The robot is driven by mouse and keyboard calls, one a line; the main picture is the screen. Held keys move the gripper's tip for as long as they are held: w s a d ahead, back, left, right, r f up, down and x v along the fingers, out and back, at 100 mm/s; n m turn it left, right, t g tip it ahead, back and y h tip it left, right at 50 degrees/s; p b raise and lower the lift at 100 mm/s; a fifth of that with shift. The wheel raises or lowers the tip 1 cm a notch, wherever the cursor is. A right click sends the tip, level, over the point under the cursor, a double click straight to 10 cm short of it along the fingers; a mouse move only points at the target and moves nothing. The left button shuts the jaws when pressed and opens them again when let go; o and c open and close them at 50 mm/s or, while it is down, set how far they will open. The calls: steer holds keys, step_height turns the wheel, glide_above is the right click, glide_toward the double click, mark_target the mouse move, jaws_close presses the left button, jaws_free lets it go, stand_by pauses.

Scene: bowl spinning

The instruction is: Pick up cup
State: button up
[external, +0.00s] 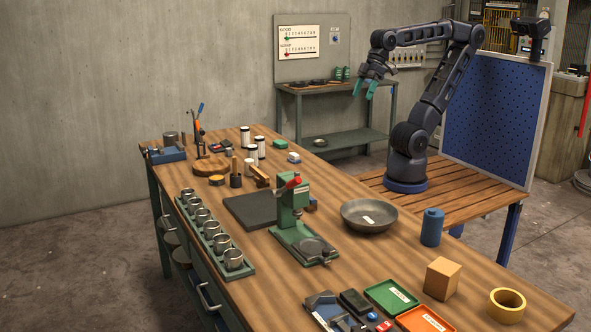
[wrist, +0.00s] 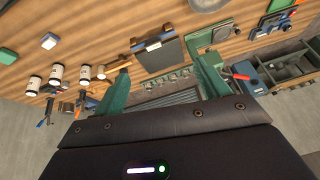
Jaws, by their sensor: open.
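Several metal cups (external: 222,245) stand upright in a row in a green tray (external: 248,271) along the near left edge of the workbench. In the wrist view, a row of small cups (wrist: 167,80) shows between my fingers, too small for detail. My gripper (external: 364,91) hangs high at the back, beyond the bench and far from the cups. Its green fingers are apart and empty; they also show in the wrist view (wrist: 164,66). A wide grey bowl (external: 356,208) rests on the bench right of the green press, with a small white label inside.
The green press (external: 291,205) stands mid-bench beside a dark plate (external: 247,211), between my arm's side and the cups. A blue cylinder (external: 432,228), wooden block (external: 441,279), yellow tape roll (external: 507,305) and shallow trays (external: 391,297) occupy the right end. White-capped jars (external: 245,137) stand farther back.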

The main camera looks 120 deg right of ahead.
steer(key=w+a+r+m+t+y, duration=0.1)
steer(key=w+a+r+m+t, duration=0.2)
steer(key=w, duration=0.6)
steer(key=w+a+r+m+y, duration=0.15)
steer(key=w+a+m, duration=0.3)
steer(key=w, duration=0.55)
steer(key=m+t+h, duration=0.4)
steer(key=m+h, duration=0.3)
steer(key=m, duration=2.3)
glide_above(203, 214)
steer(key=s+a, duration=0.5)
steer(key=s, duration=0.4)
step_height(203, 214, down, 36)
steer(key=shift+d+f, duration=0.15)
steer(key=shift+a+x, duration=0.15)
steer(key=shift+x, duration=2.55)
steer(key=shift+a+x, duration=0.1)
steer(key=shift+x, duration=2.6)
steer(key=shift+w, duration=0.1)
steer(key=c, duration=1)
